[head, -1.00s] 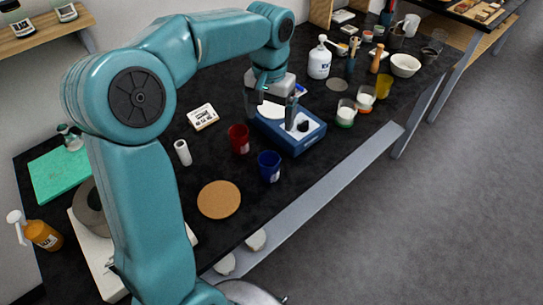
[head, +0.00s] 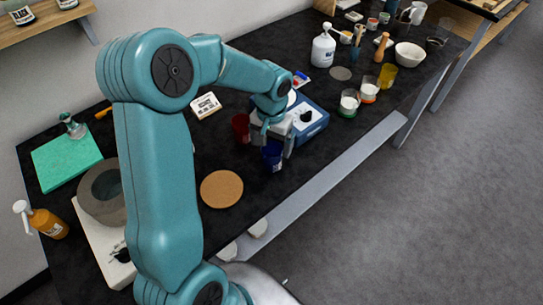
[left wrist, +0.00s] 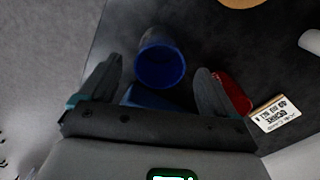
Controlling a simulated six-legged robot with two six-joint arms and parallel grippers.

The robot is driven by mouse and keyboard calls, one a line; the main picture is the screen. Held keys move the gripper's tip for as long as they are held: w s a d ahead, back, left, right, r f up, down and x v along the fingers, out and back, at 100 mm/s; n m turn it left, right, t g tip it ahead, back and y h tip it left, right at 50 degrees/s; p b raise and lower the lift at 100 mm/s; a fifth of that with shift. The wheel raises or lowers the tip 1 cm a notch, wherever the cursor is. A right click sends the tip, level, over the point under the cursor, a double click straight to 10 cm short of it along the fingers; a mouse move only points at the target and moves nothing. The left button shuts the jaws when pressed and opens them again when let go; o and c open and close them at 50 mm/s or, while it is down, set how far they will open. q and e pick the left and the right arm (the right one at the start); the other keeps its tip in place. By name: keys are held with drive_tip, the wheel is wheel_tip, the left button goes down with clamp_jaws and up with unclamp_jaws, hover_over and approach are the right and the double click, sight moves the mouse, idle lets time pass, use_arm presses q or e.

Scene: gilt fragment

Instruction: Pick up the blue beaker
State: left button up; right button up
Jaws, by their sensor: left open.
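The blue beaker (head: 272,155) stands on the black bench near its front edge, partly hidden by my left gripper in the head view. In the left wrist view the blue beaker (left wrist: 160,62) shows its open mouth, between and a little beyond the fingers. My left gripper (head: 273,150) is open and empty, with its fingers (left wrist: 157,85) apart on either side of the beaker's line. I cannot tell whether a finger touches it. My right gripper is not in view.
A red beaker (head: 240,127) stands close by on the left, also seen beside the right finger (left wrist: 232,92). A blue-based device (head: 312,122) is just behind. A cork mat (head: 221,189) lies in front. Glasses with white contents (head: 349,103) stand farther right.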

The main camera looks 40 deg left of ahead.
use_arm(q)
drive_tip(key=shift+w+a+f, duration=0.1)
drive_tip(key=shift+w+f, duration=0.05)
drive_tip(key=shift+f, duration=0.75)
drive_tip(key=c, duration=1.5)
drive_tip(key=shift+r, duration=0.15)
